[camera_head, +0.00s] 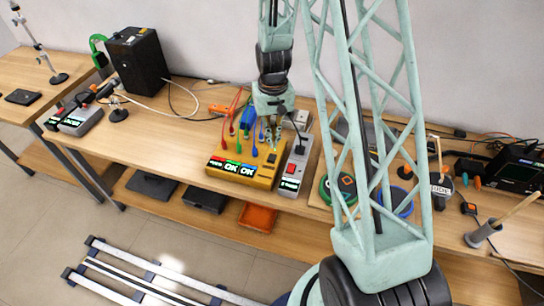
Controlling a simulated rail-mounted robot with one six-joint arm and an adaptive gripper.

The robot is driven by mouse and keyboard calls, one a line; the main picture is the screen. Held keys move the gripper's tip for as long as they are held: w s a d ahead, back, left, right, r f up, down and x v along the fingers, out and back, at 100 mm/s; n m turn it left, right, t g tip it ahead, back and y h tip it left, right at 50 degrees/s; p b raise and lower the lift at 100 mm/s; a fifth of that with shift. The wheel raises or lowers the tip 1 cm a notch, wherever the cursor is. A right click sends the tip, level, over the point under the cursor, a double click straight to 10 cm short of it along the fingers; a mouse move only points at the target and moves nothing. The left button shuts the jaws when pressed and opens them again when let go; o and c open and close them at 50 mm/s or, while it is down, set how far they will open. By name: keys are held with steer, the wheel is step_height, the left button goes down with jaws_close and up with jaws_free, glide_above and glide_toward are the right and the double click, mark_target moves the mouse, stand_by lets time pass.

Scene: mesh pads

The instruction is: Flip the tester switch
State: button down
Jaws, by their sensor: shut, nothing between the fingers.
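A yellow tester box (262,176) sits on the wooden bench, with red and green displays on its front, two of them reading OK. Several coloured plugs with cables stand on its top. A narrow grey unit (297,154) with a red square button and a small green display stands against its right side. My gripper (272,140) points down, shut and empty, over the right rear part of the yellow box, close to the grey unit. I cannot tell whether the fingertips touch anything. The switch itself is too small to tell, or hidden by the fingers.
My pale green lattice arm hides part of the bench to the right. There, a green reel (329,193) and a blue ring (406,205) lie near the front edge. A black box (138,62) stands back left. Bare bench (165,140) lies left of the tester.

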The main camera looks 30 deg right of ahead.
steer(key=shift+r, duration=0.65)
steer(key=shift+r, duration=0.1)
steer(key=s+a+r+n+t+b, duration=0.1)
steer(key=s+a+r, duration=0.2)
steer(key=r, duration=0.5)
steer(key=s+a+r+b, duration=0.1)
steer(key=s+a+r, duration=0.25)
steer(key=r, duration=0.45)
steer(key=s+a+r+n+t+b, duration=0.1)
steer(key=s+a+r, duration=0.2)
steer(key=r, duration=0.5)
steer(key=s+a+r+b, duration=0.1)
steer(key=s+a+r, duration=0.1)
steer(key=s, duration=0.5)
steer(key=s+a+r+n+t+b, duration=0.1)
steer(key=s+a+r, duration=0.2)
steer(key=s+r, duration=0.2)
steer(key=s+a+r+t+b, duration=0.1)
steer(key=s+a+r+b, duration=0.1)
steer(key=s, duration=0.9)
steer(key=shift+s+a+r+n, duration=0.25)
steer(key=shift+a+r+n, duration=0.15)
steer(key=shift+r, duration=0.4)
